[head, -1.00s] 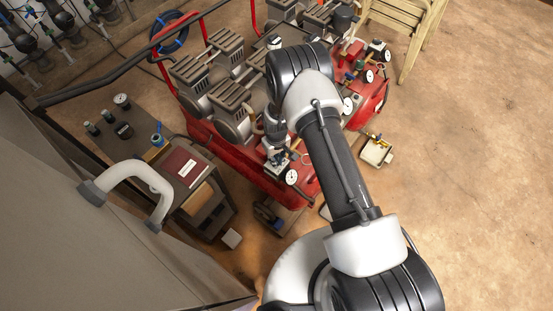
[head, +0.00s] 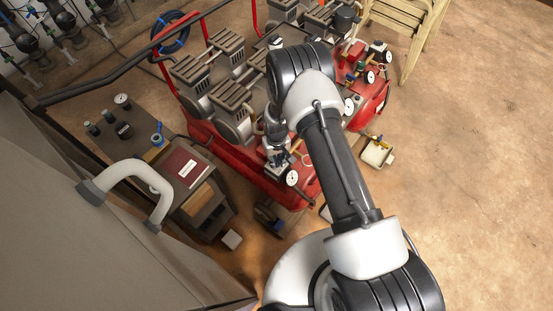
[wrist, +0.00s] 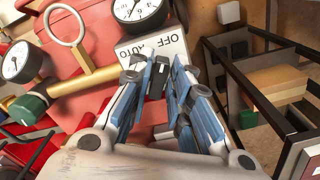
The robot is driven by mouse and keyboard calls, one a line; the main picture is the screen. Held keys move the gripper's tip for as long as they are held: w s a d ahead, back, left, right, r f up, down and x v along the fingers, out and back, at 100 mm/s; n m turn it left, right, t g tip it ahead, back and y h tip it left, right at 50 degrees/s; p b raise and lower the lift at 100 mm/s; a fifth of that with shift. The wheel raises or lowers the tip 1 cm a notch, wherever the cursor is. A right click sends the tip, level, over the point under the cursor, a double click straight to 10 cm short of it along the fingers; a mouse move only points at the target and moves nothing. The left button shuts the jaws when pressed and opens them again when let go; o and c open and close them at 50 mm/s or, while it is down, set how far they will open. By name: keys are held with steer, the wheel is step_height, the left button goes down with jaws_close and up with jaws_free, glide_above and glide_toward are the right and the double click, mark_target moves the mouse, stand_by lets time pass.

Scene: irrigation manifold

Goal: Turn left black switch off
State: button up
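A pale switch plate (wrist: 168,45) marked OFF and AUTO, upside down in the wrist view, sits on the red machine. A small black switch (wrist: 157,82) stands at the plate, between my blue-padded fingers and partly hidden by them. My gripper (wrist: 162,68) is partly open, with one finger on each side of the switch; I cannot tell whether the pads touch it. In the head view my gripper (head: 279,158) is low at the front end of the red machine (head: 245,165), just beside a white gauge (head: 292,178), and the switch is hidden.
A gauge (wrist: 138,8) is close beyond the plate. A brass valve pipe (wrist: 85,80) with a green end and a ring lies left of my fingers. A dark cart (head: 205,200) stands left of the machine. Open floor (head: 470,170) lies to the right.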

mark_target(277, 162)
steer(key=shift+o, duration=1.4)
steer(key=shift+r, duration=0.15)
step_height(277, 162, up, 12)
